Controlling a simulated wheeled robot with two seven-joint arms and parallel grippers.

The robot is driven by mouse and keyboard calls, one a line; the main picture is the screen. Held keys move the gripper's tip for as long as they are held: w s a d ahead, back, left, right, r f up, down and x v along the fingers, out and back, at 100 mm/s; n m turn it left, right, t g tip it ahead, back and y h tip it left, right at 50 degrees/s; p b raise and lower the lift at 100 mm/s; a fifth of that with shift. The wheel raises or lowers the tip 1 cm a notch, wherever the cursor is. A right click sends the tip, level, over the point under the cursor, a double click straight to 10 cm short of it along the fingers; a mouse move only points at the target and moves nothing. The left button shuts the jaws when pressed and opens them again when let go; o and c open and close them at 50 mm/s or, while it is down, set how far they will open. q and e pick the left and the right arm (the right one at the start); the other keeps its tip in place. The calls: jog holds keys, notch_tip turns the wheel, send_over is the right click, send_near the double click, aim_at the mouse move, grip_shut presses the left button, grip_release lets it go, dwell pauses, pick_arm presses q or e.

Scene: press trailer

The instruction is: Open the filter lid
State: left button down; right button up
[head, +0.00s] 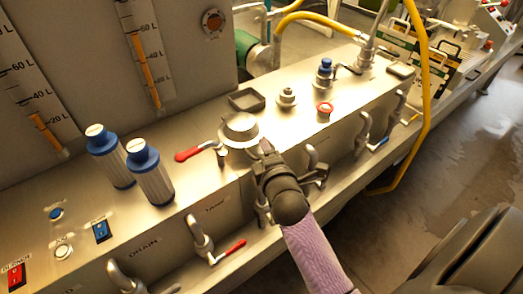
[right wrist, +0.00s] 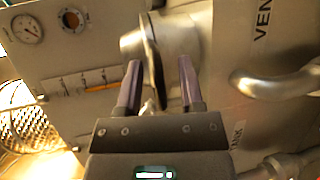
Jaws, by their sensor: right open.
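The filter lid (head: 240,128) is a round metal cap with a wide rim on top of the steel bench. In the right wrist view the lid (right wrist: 172,38) shows edge-on just beyond the fingers, with a thin dark plate or handle running between them. My right gripper (head: 263,150) is at the lid's near right side. Its two fingers (right wrist: 160,68) are apart, one on either side of the dark plate. I cannot tell whether they touch it. My left gripper is not in view.
A red-handled valve (head: 198,151) is just left of the lid. Two blue-capped filter cylinders (head: 150,172) stand further left. A square dark tray (head: 246,99) and a small metal knob (head: 287,97) are behind it. Pipe handles (head: 200,238) line the bench front. A yellow hose (head: 426,90) hangs at right.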

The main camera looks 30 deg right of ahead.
jog(key=shift+x, duration=0.75)
grip_shut()
